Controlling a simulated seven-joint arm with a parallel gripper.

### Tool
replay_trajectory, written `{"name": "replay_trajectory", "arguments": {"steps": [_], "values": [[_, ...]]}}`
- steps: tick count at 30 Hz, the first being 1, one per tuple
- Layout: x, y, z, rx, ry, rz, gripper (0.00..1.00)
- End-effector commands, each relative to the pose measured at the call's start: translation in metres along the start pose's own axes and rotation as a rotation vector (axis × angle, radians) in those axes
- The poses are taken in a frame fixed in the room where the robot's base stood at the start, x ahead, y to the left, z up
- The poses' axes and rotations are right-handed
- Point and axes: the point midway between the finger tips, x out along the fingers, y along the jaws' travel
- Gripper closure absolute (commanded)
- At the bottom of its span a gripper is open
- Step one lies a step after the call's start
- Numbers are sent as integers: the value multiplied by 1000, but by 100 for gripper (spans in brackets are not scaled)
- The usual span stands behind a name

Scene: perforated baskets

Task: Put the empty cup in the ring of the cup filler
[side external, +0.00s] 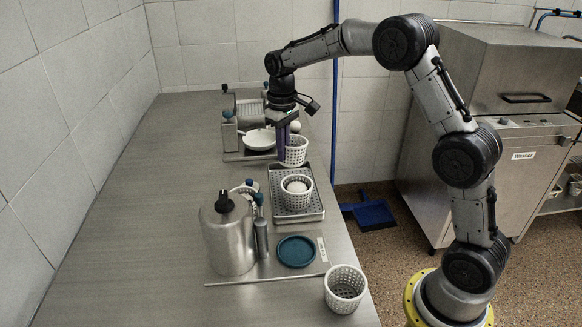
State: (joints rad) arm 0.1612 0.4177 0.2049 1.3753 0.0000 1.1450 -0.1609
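My gripper (283,145) points down at the back of the counter, its purple fingers at the left side of a white perforated cup (296,155). Whether the fingers grip this cup's wall or only stand beside it cannot be told, and its inside is hard to see. Another perforated cup (297,201) holds white contents and stands on the metal tray. A third cup (345,292) stands upright at the front right and looks empty. A white cup-like thing (243,190) is partly hidden behind the steel canister. I cannot clearly make out the filler's ring.
The steel canister (228,240) with a black knob stands beside a grey cylinder (261,238), a teal disc (296,251) and a thin rod (263,281). The perforated tray (313,211) lies behind them. A metal device (228,135) with a white dish (259,139) is at the back. The counter's left side is clear.

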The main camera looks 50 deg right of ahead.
Motion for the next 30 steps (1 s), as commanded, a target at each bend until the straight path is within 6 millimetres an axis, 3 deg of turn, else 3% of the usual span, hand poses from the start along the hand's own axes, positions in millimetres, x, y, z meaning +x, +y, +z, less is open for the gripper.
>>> {"name": "replay_trajectory", "arguments": {"steps": [12, 23, 30], "values": [[-67, -1, 0, -2, 5, 1, 100], [-70, -77, 42, -165, 1, 36, 100], [-70, -140, 105, -349, 8, 73, 100]]}}
